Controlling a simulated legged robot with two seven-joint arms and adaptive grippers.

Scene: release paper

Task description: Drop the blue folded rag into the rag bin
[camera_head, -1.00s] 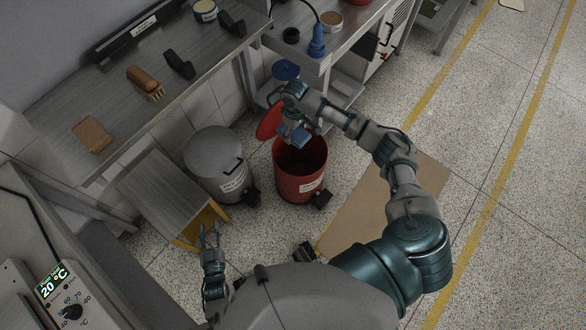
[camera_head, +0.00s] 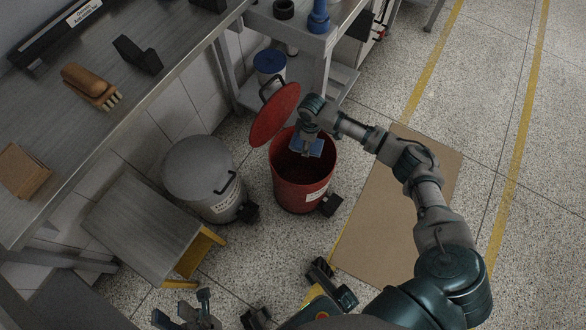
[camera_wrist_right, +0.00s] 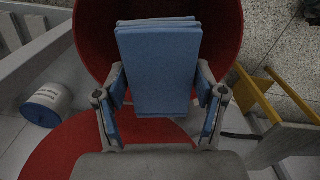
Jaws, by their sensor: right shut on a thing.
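The blue folded rag (camera_head: 308,149) is held over the open mouth of the red bin (camera_head: 288,196), whose red lid (camera_head: 275,115) stands raised at the back. My right gripper (camera_head: 307,138) is shut on the rag. In the right wrist view, the rag (camera_wrist_right: 158,65) sits between the two fingers (camera_wrist_right: 160,92), with the red bin's inside (camera_wrist_right: 92,38) behind it. The rag's exact height relative to the rim is hard to tell. My left gripper (camera_head: 184,308) is at the bottom edge of the head view, partly cut off, with its fingers apart and empty.
A grey lidded bin (camera_head: 201,168) stands just left of the red bin. A step stool (camera_head: 143,226) is left of that. A workbench (camera_head: 120,85) holds a brush (camera_head: 91,86) and a brown block (camera_head: 22,172). A cardboard sheet (camera_head: 385,215) lies on the floor at right.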

